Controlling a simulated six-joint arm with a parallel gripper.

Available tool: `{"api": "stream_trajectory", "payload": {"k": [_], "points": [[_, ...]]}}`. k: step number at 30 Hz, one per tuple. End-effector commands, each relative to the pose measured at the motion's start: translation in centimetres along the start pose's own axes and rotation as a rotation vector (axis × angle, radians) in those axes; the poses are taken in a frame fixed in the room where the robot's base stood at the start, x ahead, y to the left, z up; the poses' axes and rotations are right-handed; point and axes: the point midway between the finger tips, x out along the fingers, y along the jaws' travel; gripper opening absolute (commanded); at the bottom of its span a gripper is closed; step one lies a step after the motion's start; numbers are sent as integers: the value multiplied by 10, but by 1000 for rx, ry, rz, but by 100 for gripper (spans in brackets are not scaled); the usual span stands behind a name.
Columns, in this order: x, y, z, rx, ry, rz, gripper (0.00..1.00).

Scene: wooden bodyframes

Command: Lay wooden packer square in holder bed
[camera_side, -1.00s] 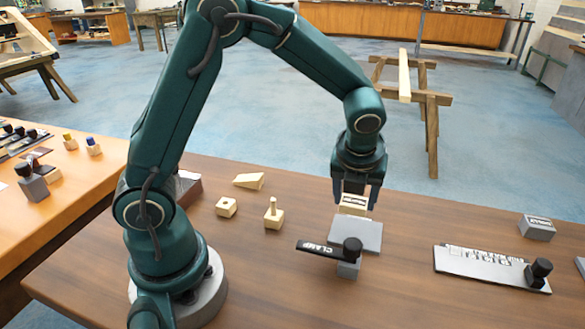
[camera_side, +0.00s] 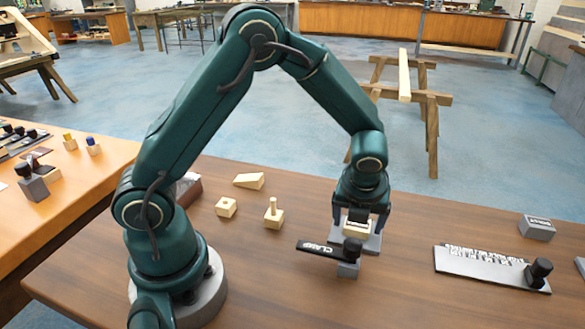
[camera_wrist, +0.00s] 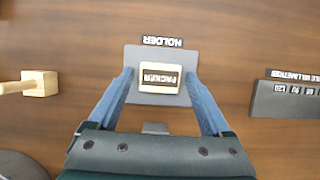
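The wooden packer (camera_side: 357,228) is a pale block with a dark label. It lies flat over the grey holder plate (camera_side: 374,246), close to square with its edges; it also shows in the wrist view (camera_wrist: 160,90) within the plate (camera_wrist: 131,57). My gripper (camera_side: 362,218) is low over the holder, fingers spread on both sides of the packer. In the wrist view my gripper (camera_wrist: 158,73) shows a gap between each blue finger and the packer. The packer's underside contact is hidden.
A black clamp bar (camera_side: 318,247) with a round knob (camera_side: 352,250) stands at the holder's near side, swung left. A grey ruler plate (camera_side: 480,266) and small grey block (camera_side: 537,227) lie right. A pegged wooden block (camera_side: 273,216) and other wooden pieces lie left.

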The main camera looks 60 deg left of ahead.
Motion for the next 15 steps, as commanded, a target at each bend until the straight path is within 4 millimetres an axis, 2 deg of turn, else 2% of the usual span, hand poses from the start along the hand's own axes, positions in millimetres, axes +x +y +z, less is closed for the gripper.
{"api": "stream_trajectory", "payload": {"k": [10, 15], "points": [[-2, 0, 1, -1, -1, -1, 91], [-16, -1, 2, -1, -4, -5, 91]]}}
